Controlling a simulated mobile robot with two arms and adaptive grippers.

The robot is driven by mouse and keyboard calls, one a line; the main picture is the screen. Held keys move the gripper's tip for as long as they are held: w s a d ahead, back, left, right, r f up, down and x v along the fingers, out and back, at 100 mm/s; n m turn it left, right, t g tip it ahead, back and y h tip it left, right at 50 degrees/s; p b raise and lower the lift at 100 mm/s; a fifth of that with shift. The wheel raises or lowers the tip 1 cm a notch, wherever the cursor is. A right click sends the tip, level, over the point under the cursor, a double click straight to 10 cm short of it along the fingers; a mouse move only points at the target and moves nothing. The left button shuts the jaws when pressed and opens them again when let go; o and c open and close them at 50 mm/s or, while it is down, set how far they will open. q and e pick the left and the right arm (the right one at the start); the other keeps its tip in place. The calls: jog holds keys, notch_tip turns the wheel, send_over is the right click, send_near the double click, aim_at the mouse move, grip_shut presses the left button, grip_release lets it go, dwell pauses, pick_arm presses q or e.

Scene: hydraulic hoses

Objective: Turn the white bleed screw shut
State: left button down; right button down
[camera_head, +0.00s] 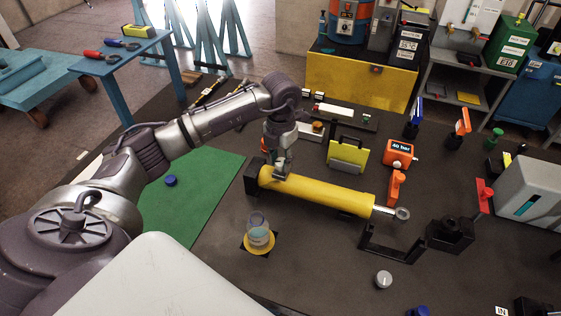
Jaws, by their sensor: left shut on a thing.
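The yellow hydraulic cylinder (325,193) lies on the dark bench top, its rod end toward the right and a black block at its left end. My left gripper (281,174) points down onto the top of the cylinder near that left end. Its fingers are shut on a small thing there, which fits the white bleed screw. The fingers hide the screw, so its colour and how far it is turned do not show. My right gripper is not in view.
A clear jar (258,231) stands on a yellow dish in front of the cylinder. A black bracket (392,245) stands near the rod end. An orange 40 bar box (400,154) and a yellow-green panel (346,155) stand behind. A green mat (200,197) lies left.

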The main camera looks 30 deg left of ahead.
aim_at(281, 161)
pick_arm(q)
jog(key=n+b, duration=0.1)
jog(key=n, duration=0.5)
jog(key=shift+b, duration=0.3)
jog(key=n, duration=0.6)
jog(key=shift+b, duration=0.3)
jog(key=shift+r, duration=0.1)
jog(key=c, duration=0.8)
grip_release()
jog(key=shift+o, duration=0.2)
notch_tip(281, 161, up, 12)
